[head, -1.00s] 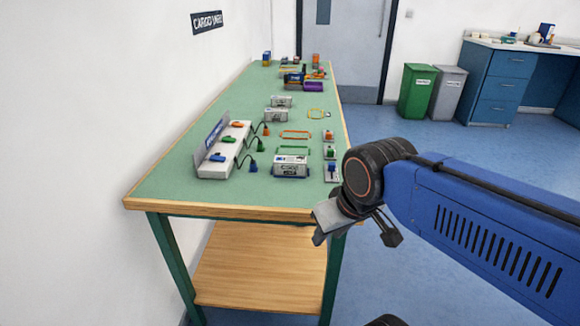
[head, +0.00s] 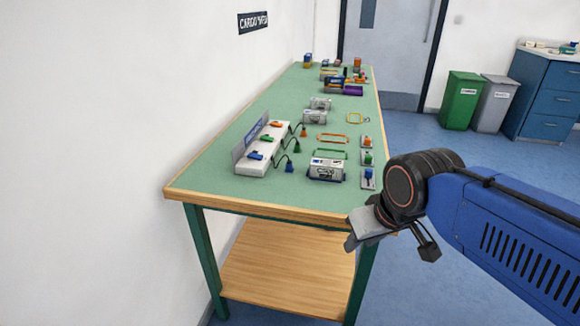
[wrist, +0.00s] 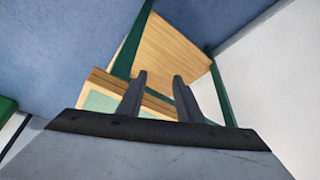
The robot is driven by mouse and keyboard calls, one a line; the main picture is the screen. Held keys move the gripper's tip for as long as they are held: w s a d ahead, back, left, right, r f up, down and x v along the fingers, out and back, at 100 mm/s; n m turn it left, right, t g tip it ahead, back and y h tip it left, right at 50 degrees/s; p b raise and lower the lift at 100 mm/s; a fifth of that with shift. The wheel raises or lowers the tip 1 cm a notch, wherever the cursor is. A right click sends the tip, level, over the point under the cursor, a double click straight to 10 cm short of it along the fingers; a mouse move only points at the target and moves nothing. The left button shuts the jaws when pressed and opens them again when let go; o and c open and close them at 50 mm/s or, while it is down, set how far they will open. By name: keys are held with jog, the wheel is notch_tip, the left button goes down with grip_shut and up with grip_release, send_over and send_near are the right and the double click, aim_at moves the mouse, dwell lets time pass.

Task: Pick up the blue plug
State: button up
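The blue plug (head: 289,167) stands on the green table top, in front of the white socket strip (head: 252,165), with a dark cable arching to the strip. It is the nearest of the plugs; a green plug (head: 297,146) and an orange plug (head: 303,131) stand behind it. My gripper (head: 392,248) is off the table's near right corner, well apart from the plug. In the wrist view my gripper (wrist: 160,80) has its two fingers spread with nothing between them. The blue plug does not show in the wrist view.
The table (head: 215,185) has a wooden edge and a lower shelf (head: 285,275). A grey-white box (head: 326,170) sits right of the blue plug, with small switch blocks (head: 368,178) further right. Bins (head: 461,99) stand on the open floor behind. A white wall is at left.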

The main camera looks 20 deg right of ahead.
jog(key=shift+o, duration=0.4)
notch_tip(320, 180, up, 22)
jog(key=n+g, duration=0.5)
jog(key=n, duration=0.7)
send_over(289, 161)
notch_tip(289, 161, down, 17)
jog(key=shift+f, duration=0.15)
grip_shut()
